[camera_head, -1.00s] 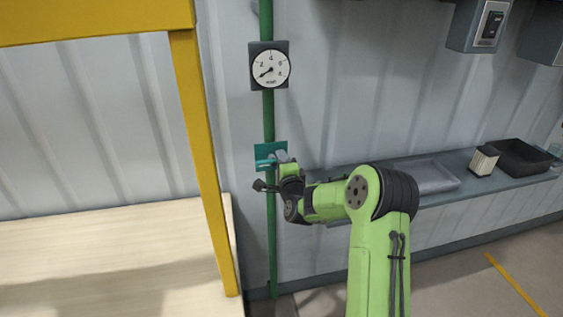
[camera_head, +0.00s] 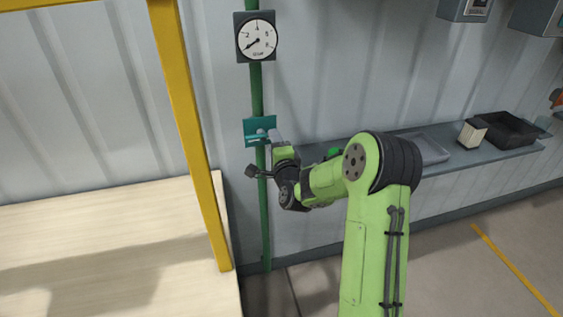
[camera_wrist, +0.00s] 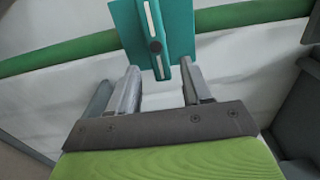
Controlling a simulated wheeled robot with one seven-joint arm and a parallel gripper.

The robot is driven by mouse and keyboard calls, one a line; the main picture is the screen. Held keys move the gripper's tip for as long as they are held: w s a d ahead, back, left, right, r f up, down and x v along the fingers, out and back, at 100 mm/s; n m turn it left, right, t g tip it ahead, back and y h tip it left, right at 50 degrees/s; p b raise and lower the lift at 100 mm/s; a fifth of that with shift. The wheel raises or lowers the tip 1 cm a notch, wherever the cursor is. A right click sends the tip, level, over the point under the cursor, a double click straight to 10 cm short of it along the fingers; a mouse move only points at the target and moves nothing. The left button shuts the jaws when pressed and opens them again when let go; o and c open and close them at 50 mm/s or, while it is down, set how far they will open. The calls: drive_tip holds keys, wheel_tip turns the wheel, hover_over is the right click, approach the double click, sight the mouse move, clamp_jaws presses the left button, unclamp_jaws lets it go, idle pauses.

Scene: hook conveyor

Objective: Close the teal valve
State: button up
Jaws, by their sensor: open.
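The teal valve (camera_head: 262,124) sits on a green vertical pipe (camera_head: 264,215), below a round gauge. In the wrist view it shows as a teal plate (camera_wrist: 180,30) with a narrow teal lever (camera_wrist: 163,68) carrying pale stripes and a dark round pivot. The lever lies across the pipe. My gripper (camera_wrist: 159,72) is open, its two fingers pointing at the valve. The lever's near end appears between the fingertips, with a gap on both sides. In the head view my gripper (camera_head: 274,138) is at the valve's right side and hides part of it.
The gauge (camera_head: 256,38) is above the valve. A yellow post (camera_head: 190,130) and a pale wooden tabletop (camera_head: 100,235) stand to the left. A grey shelf (camera_head: 405,158) with a black bin (camera_head: 507,130) and a small box (camera_head: 472,133) runs along the wall to the right.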

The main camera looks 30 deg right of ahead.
drive_tip(key=s+a+b, duration=0.2)
drive_tip(key=s+b, duration=0.2)
drive_tip(key=s, duration=0.7)
drive_tip(key=shift+s+a+b, duration=0.15)
drive_tip(key=shift+b, duration=0.15)
drive_tip(key=s+a+f+n+g+y, duration=0.1)
drive_tip(key=s+a+n+g+y, duration=0.4)
drive_tip(key=a+n, duration=0.75)
drive_tip(key=s+n+g+h, duration=0.1)
drive_tip(key=s+n+g, duration=0.6)
drive_tip(key=s, duration=1.5)
drive_tip(key=shift+s+d+f+n+h, duration=0.25)
drive_tip(key=shift+d+n+h, duration=0.1)
drive_tip(key=shift+n, duration=0.1)
